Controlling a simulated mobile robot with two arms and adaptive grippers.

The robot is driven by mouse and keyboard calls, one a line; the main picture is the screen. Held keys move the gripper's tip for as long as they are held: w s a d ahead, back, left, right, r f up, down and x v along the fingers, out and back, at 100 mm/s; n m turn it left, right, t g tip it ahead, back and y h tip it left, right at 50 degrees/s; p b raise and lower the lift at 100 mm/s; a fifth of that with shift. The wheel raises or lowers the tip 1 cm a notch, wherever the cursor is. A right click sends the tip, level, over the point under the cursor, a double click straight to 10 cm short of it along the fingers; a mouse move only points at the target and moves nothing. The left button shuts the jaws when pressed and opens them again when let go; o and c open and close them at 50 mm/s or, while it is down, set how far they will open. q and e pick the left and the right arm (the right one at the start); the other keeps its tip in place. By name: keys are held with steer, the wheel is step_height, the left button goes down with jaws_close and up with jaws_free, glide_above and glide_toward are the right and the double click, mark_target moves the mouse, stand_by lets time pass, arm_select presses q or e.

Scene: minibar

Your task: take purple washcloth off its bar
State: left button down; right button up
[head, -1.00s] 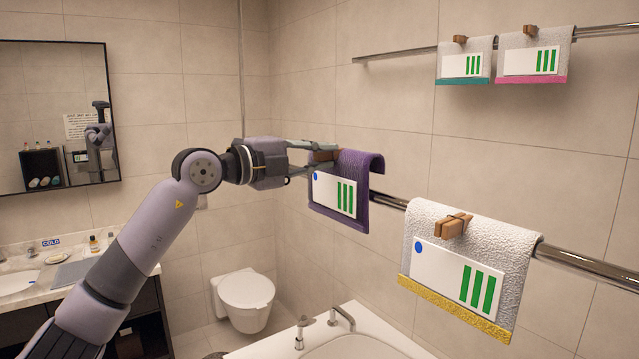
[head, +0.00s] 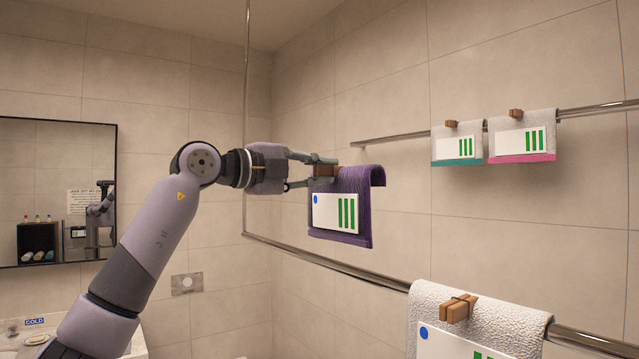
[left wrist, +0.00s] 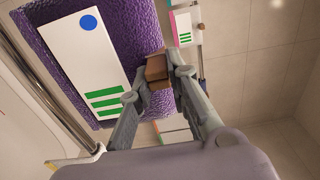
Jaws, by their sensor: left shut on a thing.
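The purple washcloth (head: 352,218) hangs folded in the air, above and clear of the lower bar (head: 330,262) in the head view. A white card with a blue dot and green stripes is on its front, and a wooden clip (head: 325,171) is at its top edge. My left gripper (head: 312,172) is shut on this clip. In the left wrist view the fingers (left wrist: 160,80) grip the clip (left wrist: 157,69) beside the purple cloth (left wrist: 110,25), and the bar (left wrist: 45,90) passes to the left, apart from the cloth. My right gripper is not in view.
A white washcloth (head: 430,300) with a clip hangs on the lower bar at right. Two small white washcloths, teal-edged (head: 458,146) and pink-edged (head: 522,137), hang on the upper bar (head: 590,108). A mirror (head: 60,165) is at left.

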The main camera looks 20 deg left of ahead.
arm_select(q)
steer(key=shift+s+a+f+b, duration=0.1)
steer(key=shift+s+a+b, duration=0.25)
steer(key=shift+s+b, duration=0.1)
steer(key=b+v, duration=0.3)
steer(key=v, duration=0.8)
steer(key=shift+b, duration=0.3)
steer(key=shift+d, duration=0.15)
